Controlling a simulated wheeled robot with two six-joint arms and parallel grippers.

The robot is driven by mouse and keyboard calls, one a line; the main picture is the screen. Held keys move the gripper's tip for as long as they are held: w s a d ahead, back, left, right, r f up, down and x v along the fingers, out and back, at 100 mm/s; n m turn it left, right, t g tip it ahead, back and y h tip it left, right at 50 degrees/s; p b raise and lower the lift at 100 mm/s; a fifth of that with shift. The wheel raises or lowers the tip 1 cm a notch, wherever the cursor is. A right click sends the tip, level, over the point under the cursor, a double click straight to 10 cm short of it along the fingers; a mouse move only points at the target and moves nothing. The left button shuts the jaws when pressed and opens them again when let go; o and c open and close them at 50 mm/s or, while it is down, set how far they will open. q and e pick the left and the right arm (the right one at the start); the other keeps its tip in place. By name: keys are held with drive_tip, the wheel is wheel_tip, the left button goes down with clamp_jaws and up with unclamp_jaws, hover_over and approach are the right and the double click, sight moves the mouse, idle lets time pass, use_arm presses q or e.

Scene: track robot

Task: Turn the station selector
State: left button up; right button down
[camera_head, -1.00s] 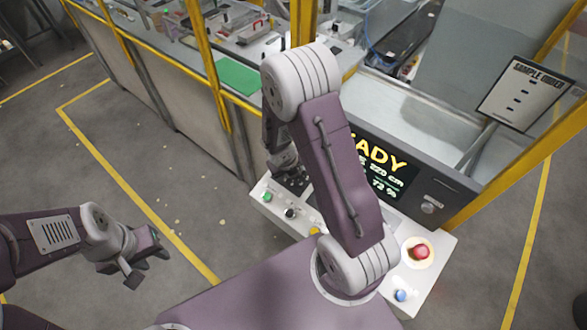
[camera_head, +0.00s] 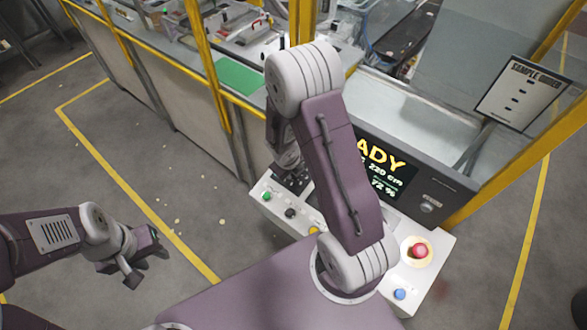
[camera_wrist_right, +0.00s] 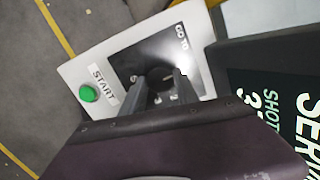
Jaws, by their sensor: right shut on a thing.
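The station selector is a dark round knob (camera_wrist_right: 156,72) on a black plate (camera_wrist_right: 125,62) marked "GO TO", with numbers partly visible beside it. In the right wrist view my right gripper (camera_wrist_right: 161,84) has its two fingers on either side of the knob, shut on it. The fingers hide part of the knob, so its pointing direction cannot be told. In the head view my right arm covers much of the console, and the gripper (camera_head: 293,180) is small and dark against the plate. My left gripper (camera_head: 146,267) is open and empty over the floor at left.
The white console (camera_head: 425,283) also carries a green START button (camera_wrist_right: 88,93), a black knob (camera_head: 290,213), a red mushroom button (camera_head: 419,251) and a blue button (camera_head: 400,294). A display (camera_head: 388,172) stands behind my arm. Yellow posts (camera_head: 207,65) frame the station.

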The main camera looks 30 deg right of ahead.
drive_tip(key=shift+s+f, duration=0.1)
drive_tip(key=c, duration=0.9)
unclamp_jaws()
drive_tip(key=p+v, duration=0.5)
drive_tip(key=v, duration=0.4)
